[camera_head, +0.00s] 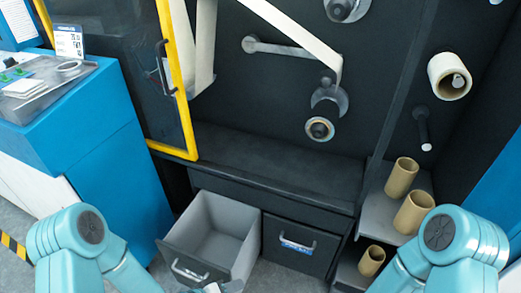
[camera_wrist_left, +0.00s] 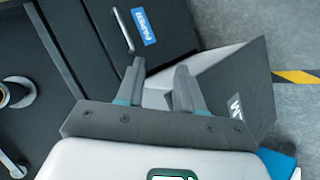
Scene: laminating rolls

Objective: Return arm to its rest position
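Two teal arms of mine show at the lower corners of the head view, the left arm and the right arm. Only a small pale part of my left gripper (camera_head: 222,287) shows at the bottom edge, in front of the open grey drawer (camera_head: 213,226). In the left wrist view my left gripper (camera_wrist_left: 159,72) has two dark fingers apart with nothing between them. The open drawer (camera_wrist_left: 225,82) lies beyond and to the right of the fingers there. My right gripper is outside both views.
A closed drawer (camera_head: 300,247) with a blue label is right of the open one. Cardboard cores (camera_head: 413,212) stand on the right shelves. A yellow-framed door (camera_head: 177,80) stands at left of the machine, next to a blue cabinet (camera_head: 105,125). A white roll (camera_head: 447,77) hangs upper right.

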